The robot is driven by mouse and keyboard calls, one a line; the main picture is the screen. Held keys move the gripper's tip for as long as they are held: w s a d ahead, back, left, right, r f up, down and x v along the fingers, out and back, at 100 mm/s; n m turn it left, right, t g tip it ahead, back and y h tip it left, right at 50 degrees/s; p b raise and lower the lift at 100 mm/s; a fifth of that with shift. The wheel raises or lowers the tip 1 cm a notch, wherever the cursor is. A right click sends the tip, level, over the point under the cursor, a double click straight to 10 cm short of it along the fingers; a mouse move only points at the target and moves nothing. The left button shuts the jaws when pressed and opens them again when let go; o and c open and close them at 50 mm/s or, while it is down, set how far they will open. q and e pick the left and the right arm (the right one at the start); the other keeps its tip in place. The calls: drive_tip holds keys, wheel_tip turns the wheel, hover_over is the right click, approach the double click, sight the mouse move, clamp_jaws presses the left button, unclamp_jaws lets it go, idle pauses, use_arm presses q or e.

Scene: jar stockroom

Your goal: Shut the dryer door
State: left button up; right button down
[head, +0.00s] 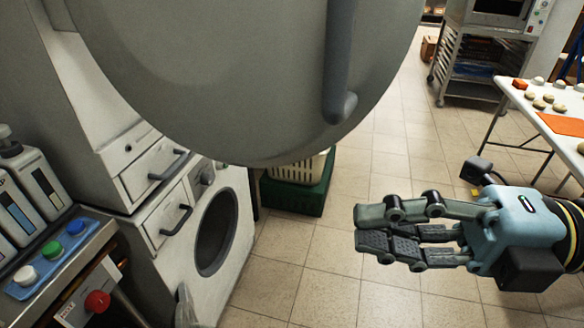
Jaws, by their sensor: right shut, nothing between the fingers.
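The dryer door (230,80) is a big grey rounded panel that fills the top of the head view, close to me. It stands out in front of the machines at the left, and its upper part is cut off by the picture edge. A dark grey upright bar handle (338,65) is on its right part. My right gripper (366,228) is at the lower right, below and to the right of the door, apart from it. Its fingers point left, shut and empty. My left gripper is out of view. The dryer's opening cannot be made out.
A white front-loading machine (222,288) with a dark round window stands below the door. Bottles (38,185) and a button panel (50,252) are at the left. A green crate (297,197) sits on the floor behind. A table (507,92) stands right; the tiled floor between is clear.

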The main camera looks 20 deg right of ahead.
use_arm(q)
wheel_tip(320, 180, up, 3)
drive_tip(key=p, duration=0.3)
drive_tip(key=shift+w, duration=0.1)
use_arm(e)
drive_tip(key=w+a, duration=0.6)
drive_tip(key=w, duration=0.1)
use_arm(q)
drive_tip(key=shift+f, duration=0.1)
use_arm(e)
drive_tip(key=shift+w+d, duration=0.15)
drive_tip(key=shift+w, duration=0.05)
